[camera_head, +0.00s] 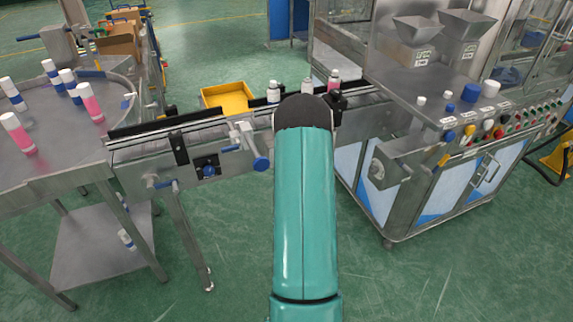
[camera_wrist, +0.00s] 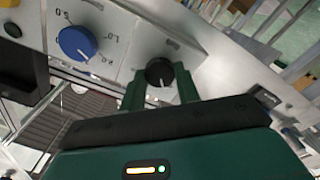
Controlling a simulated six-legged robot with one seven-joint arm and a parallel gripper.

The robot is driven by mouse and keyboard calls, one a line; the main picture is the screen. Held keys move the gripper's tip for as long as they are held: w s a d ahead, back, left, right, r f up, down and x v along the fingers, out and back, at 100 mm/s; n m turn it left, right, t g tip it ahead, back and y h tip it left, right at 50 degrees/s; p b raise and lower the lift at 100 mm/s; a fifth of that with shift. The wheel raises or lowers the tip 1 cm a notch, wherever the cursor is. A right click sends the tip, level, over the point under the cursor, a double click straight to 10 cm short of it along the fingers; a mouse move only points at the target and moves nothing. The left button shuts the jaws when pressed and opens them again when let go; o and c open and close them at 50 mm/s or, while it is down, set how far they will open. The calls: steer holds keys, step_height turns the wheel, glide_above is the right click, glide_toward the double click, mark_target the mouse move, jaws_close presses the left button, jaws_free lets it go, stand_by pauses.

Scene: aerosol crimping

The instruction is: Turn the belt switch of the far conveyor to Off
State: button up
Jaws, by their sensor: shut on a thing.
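In the wrist view my gripper (camera_wrist: 160,90) has its two green fingers on either side of a small black knob (camera_wrist: 160,72), and it is shut on it. The knob sits on a pale grey metal panel (camera_wrist: 120,50) and has a white pointer line aimed toward my gripper. The lettering by it is not readable. In the head view my teal arm hides the gripper and the knob. A conveyor (camera_head: 190,138) runs left to right behind my arm; I cannot tell from this view whether the knob belongs to it.
A blue dial (camera_wrist: 76,43) with printed marks sits left of the black knob. Bottles stand on the conveyor, including a pink one (camera_head: 334,80). A round steel table (camera_head: 70,150) is at left, a machine cabinet (camera_head: 440,180) at right. Green floor is open in front.

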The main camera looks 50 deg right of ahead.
steer(key=shift+n, duration=0.9)
steer(key=o, duration=1)
steer(key=v, duration=1.3)
steer(key=shift+s+a, duration=0.15)
steer(key=shift+s, duration=0.2)
